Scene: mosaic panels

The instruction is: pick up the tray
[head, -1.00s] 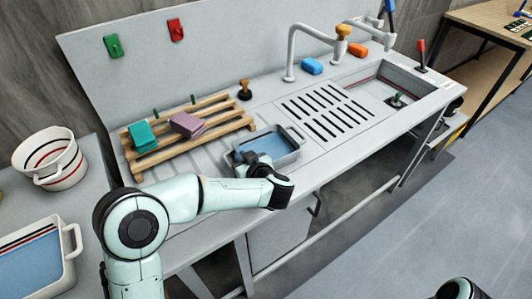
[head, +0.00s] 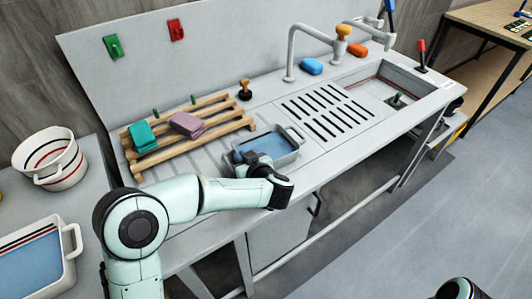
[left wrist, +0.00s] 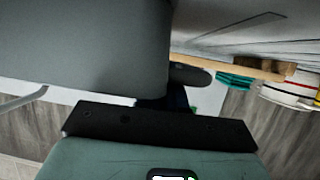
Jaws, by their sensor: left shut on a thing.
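The grey tray (head: 291,155) with a blue inside rests on the grey counter, in front of the wooden rack. It has a handle at its far right corner. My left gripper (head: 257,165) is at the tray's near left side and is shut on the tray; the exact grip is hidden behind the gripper. In the left wrist view a large grey surface, which looks like the tray's side (left wrist: 85,45), fills the upper left, and a dark finger of my left gripper (left wrist: 188,76) is against it. My right gripper is not in view.
The wooden rack (head: 205,140) holds a teal block (head: 142,135) and a purple block (head: 187,124). A white striped pot (head: 52,165) and a white blue-bottomed dish (head: 68,272) stand at left. A slotted drainer (head: 328,112) and sink lie to the right.

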